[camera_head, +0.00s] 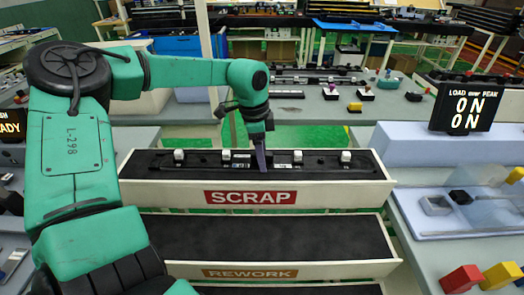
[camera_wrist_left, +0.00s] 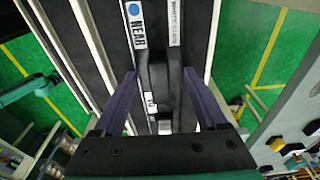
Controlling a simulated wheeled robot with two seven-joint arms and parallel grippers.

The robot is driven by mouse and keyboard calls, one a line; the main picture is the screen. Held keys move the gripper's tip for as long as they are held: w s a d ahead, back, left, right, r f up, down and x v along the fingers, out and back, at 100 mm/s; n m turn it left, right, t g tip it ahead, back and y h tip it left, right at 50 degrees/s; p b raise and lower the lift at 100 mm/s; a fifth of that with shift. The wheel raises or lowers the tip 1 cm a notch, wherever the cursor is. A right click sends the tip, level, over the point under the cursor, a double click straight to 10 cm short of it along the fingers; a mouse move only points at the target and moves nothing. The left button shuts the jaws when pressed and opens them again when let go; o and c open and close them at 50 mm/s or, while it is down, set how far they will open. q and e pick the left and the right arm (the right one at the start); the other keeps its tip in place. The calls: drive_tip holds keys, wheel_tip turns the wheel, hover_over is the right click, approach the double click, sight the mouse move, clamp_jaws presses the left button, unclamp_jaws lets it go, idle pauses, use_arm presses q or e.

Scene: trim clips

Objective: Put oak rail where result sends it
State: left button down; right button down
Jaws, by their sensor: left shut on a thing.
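A long black rail (camera_head: 322,162) with several white clips along it lies lengthwise in the SCRAP tray (camera_head: 330,194), low between its walls. No oak colour shows on it. My left gripper (camera_head: 260,158) reaches down over the middle of the rail and is shut on it. In the left wrist view, the two purple fingers of the gripper (camera_wrist_left: 159,78) stand on either side of the rail's raised middle part (camera_wrist_left: 158,82). Labels reading NEAR and WHITE CLIPS show there. The display (camera_head: 466,108) reads LOAD over PEAK, 0N, 0N. My right gripper is not seen.
An empty REWORK tray (camera_head: 270,237) stands in front of the SCRAP tray, with another tray edge nearer. A pale blue fixture (camera_head: 420,148) stands at the right. Red (camera_head: 461,279) and yellow (camera_head: 501,275) blocks sit at the lower right. A bench with loose parts lies behind.

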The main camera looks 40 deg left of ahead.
use_arm(q)
drive_tip(key=shift+w, duration=0.1)
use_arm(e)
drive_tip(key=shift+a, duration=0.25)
use_arm(q)
drive_tip(key=shift+c, duration=1.8)
unclamp_jaws()
drive_tip(key=shift+f, duration=0.15)
drive_tip(key=o, duration=0.4)
drive_tip(key=shift+c, duration=0.2)
drive_tip(key=shift+r, duration=0.25)
drive_tip(key=shift+a+r, duration=0.1)
drive_tip(key=shift+r, duration=0.25)
wheel_tip(320, 180, up, 11)
drive_tip(key=s+a+b, duration=0.1)
drive_tip(key=shift+b, duration=0.3)
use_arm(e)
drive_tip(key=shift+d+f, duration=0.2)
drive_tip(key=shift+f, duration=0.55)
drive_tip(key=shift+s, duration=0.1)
